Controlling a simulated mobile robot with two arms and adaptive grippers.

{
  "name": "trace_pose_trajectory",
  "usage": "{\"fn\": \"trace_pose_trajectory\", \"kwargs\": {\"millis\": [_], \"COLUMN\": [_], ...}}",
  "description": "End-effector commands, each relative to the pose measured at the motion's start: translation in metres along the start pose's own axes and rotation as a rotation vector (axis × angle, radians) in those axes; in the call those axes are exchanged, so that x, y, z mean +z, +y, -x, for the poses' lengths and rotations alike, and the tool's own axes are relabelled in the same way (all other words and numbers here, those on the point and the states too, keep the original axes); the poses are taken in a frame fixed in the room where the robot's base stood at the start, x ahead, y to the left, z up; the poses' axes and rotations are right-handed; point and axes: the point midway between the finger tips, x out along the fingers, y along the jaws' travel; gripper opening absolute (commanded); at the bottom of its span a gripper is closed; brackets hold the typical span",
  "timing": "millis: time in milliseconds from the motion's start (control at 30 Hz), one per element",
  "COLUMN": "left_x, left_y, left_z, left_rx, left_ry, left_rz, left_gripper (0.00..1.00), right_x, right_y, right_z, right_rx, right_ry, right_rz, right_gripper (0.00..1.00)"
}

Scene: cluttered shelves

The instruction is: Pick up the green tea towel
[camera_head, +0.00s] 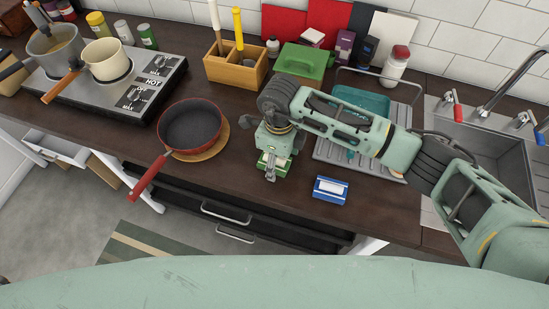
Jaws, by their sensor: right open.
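My right gripper (269,176) hangs from the arm that reaches in from the right. It points down over the dark worktop, near its front middle, with its jaws open. A small green and white patch (264,162) shows at the gripper; I cannot tell whether it is folded cloth or part of the gripper. No green tea towel can be made out for certain. A green and beige striped cloth or mat (150,246) lies on the floor below the drawers. My left gripper is not in view.
A red-handled pan (190,124) stands left of the gripper, and a blue and white box (330,190) lies to its right. A green lidded object (304,62) stands behind. A drying rack (335,150) and sink (490,150) are at right. An open drawer (58,147) juts out left.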

Motion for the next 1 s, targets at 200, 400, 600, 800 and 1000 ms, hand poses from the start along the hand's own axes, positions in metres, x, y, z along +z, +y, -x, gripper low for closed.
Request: {"fn": "trace_pose_trajectory", "kwargs": {"millis": [200, 400, 600, 800, 1000], "left_x": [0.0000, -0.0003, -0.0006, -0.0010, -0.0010], "left_y": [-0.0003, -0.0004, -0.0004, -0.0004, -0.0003], "left_z": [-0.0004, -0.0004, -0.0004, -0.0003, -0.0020], "left_rx": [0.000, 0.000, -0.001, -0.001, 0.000], "left_ry": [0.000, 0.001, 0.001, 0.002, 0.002], "left_rz": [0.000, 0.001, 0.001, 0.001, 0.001], "left_gripper": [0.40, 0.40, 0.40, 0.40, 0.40], "right_x": [0.0003, 0.0003, 0.0003, 0.0003, 0.0005], "right_y": [-0.0002, -0.0002, -0.0003, -0.0003, -0.0007], "right_z": [-0.0005, -0.0003, -0.0001, 0.0000, 0.0024], "right_rx": [0.000, 0.000, 0.000, 0.000, -0.001], "right_ry": [-0.001, -0.001, -0.001, -0.002, -0.002], "right_rz": [0.000, 0.000, 0.000, 0.000, 0.000], "right_gripper": [0.67, 0.49, 0.32, 0.24, 0.24]}}
